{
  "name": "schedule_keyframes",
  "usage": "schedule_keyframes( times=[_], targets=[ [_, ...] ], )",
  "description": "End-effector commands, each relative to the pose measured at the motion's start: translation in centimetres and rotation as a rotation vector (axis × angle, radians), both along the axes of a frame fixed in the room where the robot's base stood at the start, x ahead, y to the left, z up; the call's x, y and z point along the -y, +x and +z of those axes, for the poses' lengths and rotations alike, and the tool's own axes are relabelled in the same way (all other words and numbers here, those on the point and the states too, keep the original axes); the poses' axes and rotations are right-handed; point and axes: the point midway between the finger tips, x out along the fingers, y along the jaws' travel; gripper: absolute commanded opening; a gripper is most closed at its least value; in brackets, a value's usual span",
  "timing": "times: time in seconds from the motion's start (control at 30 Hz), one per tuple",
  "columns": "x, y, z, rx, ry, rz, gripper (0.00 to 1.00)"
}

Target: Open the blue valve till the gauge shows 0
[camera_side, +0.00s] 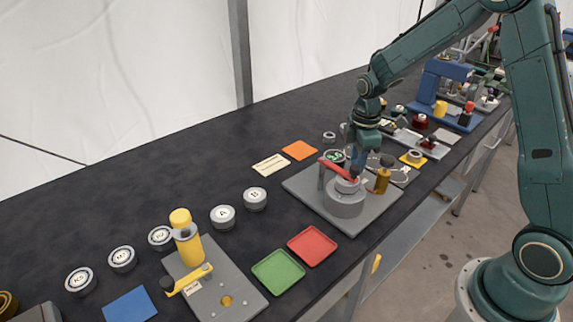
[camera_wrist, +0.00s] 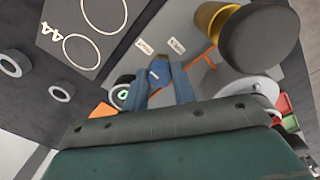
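My gripper (camera_side: 357,166) points down over the far side of the grey base plate (camera_side: 374,219). In the wrist view, a blue part (camera_wrist: 159,73), apparently the blue valve's handle, sits between my fingers (camera_wrist: 161,82), which appear to touch it on both sides. In the side view my fingers and the red lever mostly hide the valve. The round gauge (camera_side: 332,156) stands just left of my gripper; it also shows in the wrist view (camera_wrist: 122,95) with a green mark. Its reading is too small to tell.
A red lever (camera_side: 338,171) on a grey cylinder (camera_side: 345,203) stands close in front of my gripper. A brass post with a dark knob (camera_side: 383,175) stands close on the right. An orange card (camera_side: 299,150) lies left behind. The table's back left is clear.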

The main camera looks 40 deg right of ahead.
Motion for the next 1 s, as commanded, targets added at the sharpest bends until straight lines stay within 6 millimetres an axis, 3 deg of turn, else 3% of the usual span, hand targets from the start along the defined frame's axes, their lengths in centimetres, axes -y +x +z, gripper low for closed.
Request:
schedule_keyframes(
  times=[0.47,1.0],
  targets=[
    [-0.02,0.02,0.04,0.000,0.000,-0.072,0.04],
    [-0.08,0.05,0.07,0.001,-0.001,-0.487,0.04]
  ],
)
